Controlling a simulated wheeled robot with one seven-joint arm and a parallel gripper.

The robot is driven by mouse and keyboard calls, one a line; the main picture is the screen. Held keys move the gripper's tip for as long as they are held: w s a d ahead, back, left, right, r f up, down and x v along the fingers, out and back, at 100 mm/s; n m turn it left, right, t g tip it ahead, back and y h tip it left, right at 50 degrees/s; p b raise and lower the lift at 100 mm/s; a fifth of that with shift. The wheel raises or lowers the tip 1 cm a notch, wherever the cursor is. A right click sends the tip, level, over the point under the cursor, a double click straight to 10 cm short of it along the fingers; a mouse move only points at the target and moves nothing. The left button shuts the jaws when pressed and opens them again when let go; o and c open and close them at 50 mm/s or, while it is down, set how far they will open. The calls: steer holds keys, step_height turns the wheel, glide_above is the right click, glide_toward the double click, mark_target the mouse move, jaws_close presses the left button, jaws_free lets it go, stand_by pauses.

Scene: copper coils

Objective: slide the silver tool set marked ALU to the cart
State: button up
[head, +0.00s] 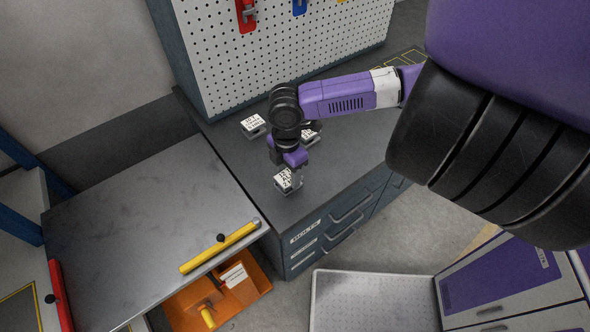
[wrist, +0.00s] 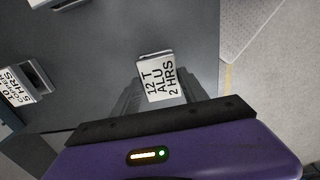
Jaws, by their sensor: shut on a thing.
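The silver tool set with a white label reading 12 T, ALU, 2 HRS (wrist: 158,78) sits between my gripper's fingers in the wrist view. In the head view the same tool set (head: 287,182) is on the dark bench top near its front edge, with my gripper (head: 296,174) right above and around it. My gripper is shut on it. A steel-topped cart with a yellow handle (head: 140,215) stands to the left of the bench, beside its left end. I cannot tell whether the tool set touches the bench.
Two other labelled tool sets, one at the back left (head: 253,125) and one behind my gripper (head: 310,137), stand on the bench (head: 345,150). A perforated tool panel (head: 285,50) rises behind. An orange bin (head: 225,290) is under the cart top. The cart top is mostly clear.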

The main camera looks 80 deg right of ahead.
steer(key=shift+w+a+p, duration=0.25)
steer(key=shift+w+a, duration=0.7)
steer(key=shift+w, duration=1.45)
steer(key=shift+w+a+p, duration=0.25)
steer(key=shift+w+a, duration=0.7)
steer(key=shift+w, duration=1.45)
steer(key=shift+w+a+p, duration=0.25)
steer(key=shift+w+a, duration=0.7)
steer(key=shift+w, duration=1.45)
steer(key=shift+w+a, duration=0.35)
steer(key=shift+w, duration=0.5)
steer(key=shift+w+a, duration=0.35)
steer(key=shift+w, duration=0.5)
